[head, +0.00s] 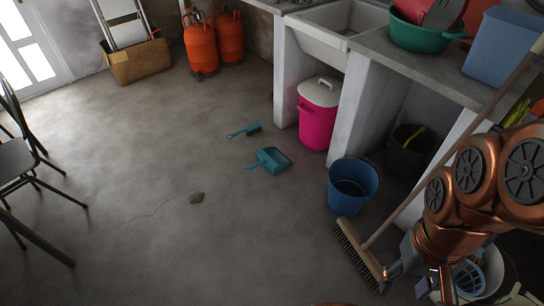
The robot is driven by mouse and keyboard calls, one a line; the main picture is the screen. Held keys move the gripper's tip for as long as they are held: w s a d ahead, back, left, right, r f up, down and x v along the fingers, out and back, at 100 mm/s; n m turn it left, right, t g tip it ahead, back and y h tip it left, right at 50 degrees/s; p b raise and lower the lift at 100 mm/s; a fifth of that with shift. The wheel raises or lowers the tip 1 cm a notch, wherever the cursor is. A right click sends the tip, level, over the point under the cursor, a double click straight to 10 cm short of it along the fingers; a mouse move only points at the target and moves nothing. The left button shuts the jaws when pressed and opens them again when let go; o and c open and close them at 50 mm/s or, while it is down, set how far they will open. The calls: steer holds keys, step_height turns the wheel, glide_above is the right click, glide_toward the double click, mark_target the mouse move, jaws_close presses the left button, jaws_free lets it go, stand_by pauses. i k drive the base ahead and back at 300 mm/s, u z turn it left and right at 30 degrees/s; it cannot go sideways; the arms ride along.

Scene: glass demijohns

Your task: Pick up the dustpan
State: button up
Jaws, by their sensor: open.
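The teal dustpan (273,160) lies on the concrete floor near the middle of the head view, its handle pointing left and slightly down. A teal hand brush (244,131) lies apart from it, a little farther back and to the left. My gripper (420,284) is at the bottom right edge, partly cut off by the frame. It is open and far from the dustpan. I cannot make out its fingertips clearly.
A blue bucket (353,186) and a pink bin (319,113) stand right of the dustpan. A broom (358,253) leans by my arm. Chairs (18,165) stand at left; the middle floor is mostly clear.

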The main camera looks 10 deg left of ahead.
mark_target(265, 162)
steer(key=u, duration=0.45)
steer(key=i, duration=0.4)
steer(key=u, duration=1.05)
steer(key=i, duration=2.2)
steer(key=z, duration=0.9)
